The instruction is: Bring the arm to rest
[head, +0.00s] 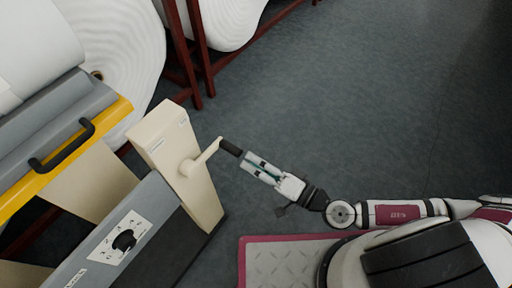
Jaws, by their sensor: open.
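My arm (400,211) reaches left from my base across the lower right of the head view. My gripper (250,162) is at its end, open, pointing up and left. The crank is mounted on a cream housing (178,150) at the end of a grey machine. The inside of the jaws is too small to see clearly.
The grey machine has a black knob (124,240), a yellow bar (65,160) and a black handle (62,148). Large white wadding rolls (120,50) and dark red rack posts (202,45) stand behind. The grey floor (380,90) is clear at the upper right.

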